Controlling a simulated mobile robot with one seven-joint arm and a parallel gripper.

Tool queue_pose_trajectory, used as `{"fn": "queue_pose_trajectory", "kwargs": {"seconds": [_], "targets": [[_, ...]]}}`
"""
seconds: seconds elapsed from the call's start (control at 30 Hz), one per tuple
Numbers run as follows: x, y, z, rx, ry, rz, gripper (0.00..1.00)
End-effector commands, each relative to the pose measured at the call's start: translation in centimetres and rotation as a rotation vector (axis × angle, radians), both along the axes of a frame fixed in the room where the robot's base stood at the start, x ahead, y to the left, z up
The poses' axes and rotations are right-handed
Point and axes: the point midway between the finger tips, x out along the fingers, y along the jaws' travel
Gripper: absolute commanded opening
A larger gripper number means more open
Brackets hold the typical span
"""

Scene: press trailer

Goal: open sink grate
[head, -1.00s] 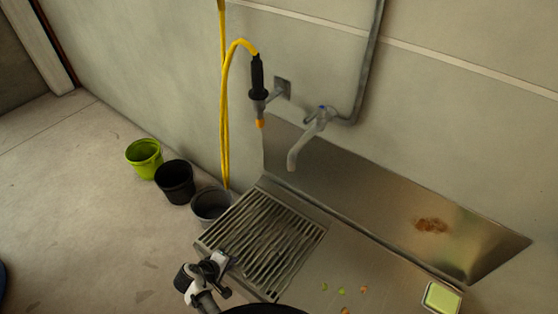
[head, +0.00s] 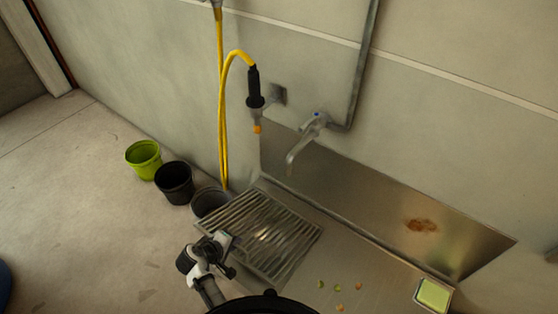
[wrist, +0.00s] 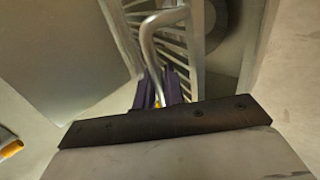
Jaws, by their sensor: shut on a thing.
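The slatted metal sink grate (head: 268,228) lies over the left part of the steel sink in the head view, its near-left edge tilted up a little. It also shows in the wrist view (wrist: 188,55), with a curved metal bar at its edge. My gripper (head: 226,248) is at that near-left edge. In the wrist view its dark fingers (wrist: 158,90) are closed around the lower end of the bar. The exact contact is partly hidden behind the black wrist plate.
The tap (head: 304,142) and yellow hose (head: 222,110) are on the wall behind the sink. Lime (head: 143,160), black (head: 174,183) and grey (head: 209,203) buckets stand left of it. Food scraps (head: 340,288) and a green sponge dish (head: 433,295) lie on the steel right of the grate.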

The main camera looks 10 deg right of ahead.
Motion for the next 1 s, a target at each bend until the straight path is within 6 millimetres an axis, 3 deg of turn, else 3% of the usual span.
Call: {"fn": "queue_pose_trajectory", "kwargs": {"seconds": [1.0], "targets": [[4.6, -4.6, 8.1, -0.039, -0.046, -0.005, 0.00]]}}
